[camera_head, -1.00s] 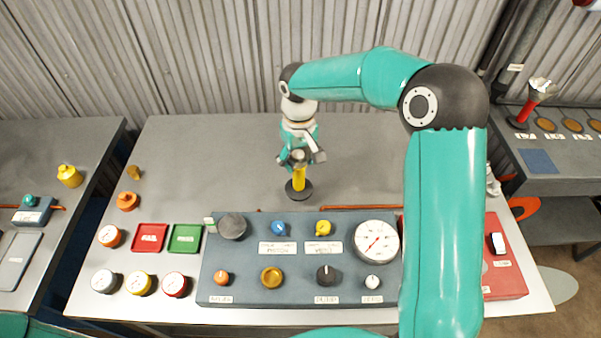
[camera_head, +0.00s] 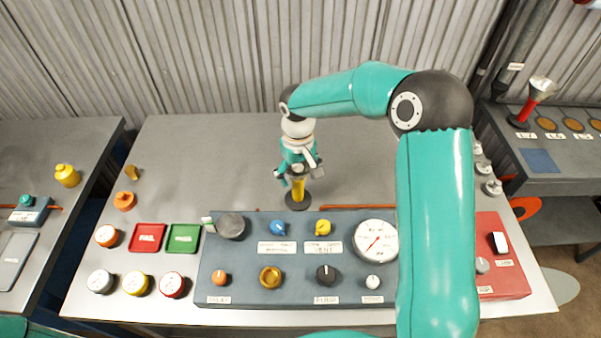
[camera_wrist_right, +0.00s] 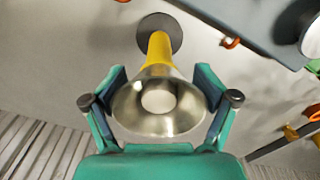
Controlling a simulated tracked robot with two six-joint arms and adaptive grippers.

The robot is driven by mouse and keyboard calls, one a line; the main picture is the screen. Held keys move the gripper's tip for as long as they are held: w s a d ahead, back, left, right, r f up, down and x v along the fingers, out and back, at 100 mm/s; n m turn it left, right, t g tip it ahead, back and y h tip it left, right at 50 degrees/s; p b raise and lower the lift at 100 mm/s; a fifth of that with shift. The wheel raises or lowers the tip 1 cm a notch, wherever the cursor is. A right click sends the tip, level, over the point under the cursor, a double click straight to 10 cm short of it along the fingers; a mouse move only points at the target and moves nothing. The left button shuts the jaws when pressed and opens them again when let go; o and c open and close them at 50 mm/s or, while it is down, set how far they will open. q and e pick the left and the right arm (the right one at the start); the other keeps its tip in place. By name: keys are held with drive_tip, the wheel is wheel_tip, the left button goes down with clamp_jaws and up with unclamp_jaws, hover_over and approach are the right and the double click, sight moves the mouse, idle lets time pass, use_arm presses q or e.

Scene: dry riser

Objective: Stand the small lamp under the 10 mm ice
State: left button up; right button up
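A yellow lamp (camera_head: 299,187) with a silver cone-shaped head and a round black base is upright over the bare grey bench top, behind the blue-grey panel. My right gripper (camera_head: 298,170) is around its upper part. In the right wrist view the silver head (camera_wrist_right: 158,106) sits between the two fingers of the gripper (camera_wrist_right: 160,88), with the yellow stem beyond. I cannot tell whether the base touches the bench. A red lamp-like piece (camera_head: 537,100) with a silver head stands on the right bench beside several labelled brown discs (camera_head: 573,125). My left gripper is not in view.
The panel (camera_head: 255,291) with knobs and a white gauge (camera_head: 376,240) fills the front. Red (camera_head: 147,238) and green (camera_head: 183,239) trays lie left of it. My right arm hides part of the red box (camera_head: 500,278). The bench's back is mostly clear.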

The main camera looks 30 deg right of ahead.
drive_tip(key=shift+o, duration=0.6)
